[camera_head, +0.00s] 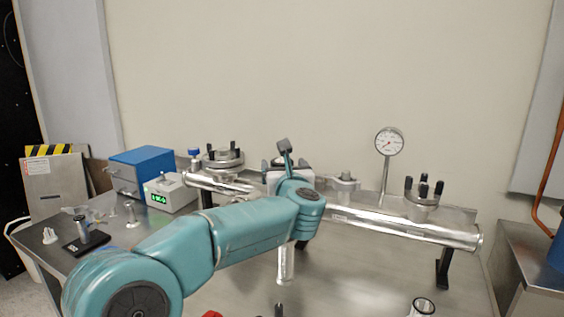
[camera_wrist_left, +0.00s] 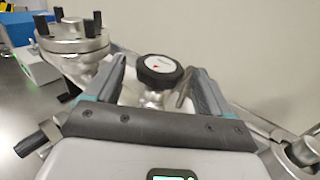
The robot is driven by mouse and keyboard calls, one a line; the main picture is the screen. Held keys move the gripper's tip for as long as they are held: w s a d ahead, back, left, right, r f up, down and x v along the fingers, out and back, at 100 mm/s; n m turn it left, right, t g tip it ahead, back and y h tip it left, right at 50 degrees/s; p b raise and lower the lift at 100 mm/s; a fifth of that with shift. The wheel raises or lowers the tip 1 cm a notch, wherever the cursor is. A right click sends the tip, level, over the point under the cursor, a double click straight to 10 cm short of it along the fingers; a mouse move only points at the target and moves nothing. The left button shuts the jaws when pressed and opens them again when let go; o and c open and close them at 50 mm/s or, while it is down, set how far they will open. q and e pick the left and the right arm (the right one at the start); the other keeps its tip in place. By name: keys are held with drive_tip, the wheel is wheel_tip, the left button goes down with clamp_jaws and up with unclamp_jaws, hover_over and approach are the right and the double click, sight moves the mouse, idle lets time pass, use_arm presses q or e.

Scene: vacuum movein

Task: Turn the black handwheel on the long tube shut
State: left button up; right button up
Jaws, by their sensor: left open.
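The black handwheel (camera_wrist_left: 160,70) has a round cap with a small red mark and sits on a metal stem. In the left wrist view it is between the two fingers of my left gripper (camera_wrist_left: 157,77), with visible room on both sides. The fingers are open around it, and I see no contact. In the head view the left gripper (camera_head: 285,166) is over the middle of the long silver tube (camera_head: 395,226); my arm and gripper hide most of the handwheel there. My right gripper does not show.
A dial gauge (camera_head: 389,142) stands on the tube, with a flange with black-tipped clamps (camera_head: 423,198) to its right. Another clamped flange (camera_head: 221,159) is at left. A blue box (camera_head: 142,168) and a grey box with a green display (camera_head: 170,194) stand farther left.

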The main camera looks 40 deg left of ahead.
use_arm(q)
drive_tip(key=shift+x, duration=1.4)
drive_tip(key=c, duration=1)
drive_tip(key=shift+s, duration=0.1)
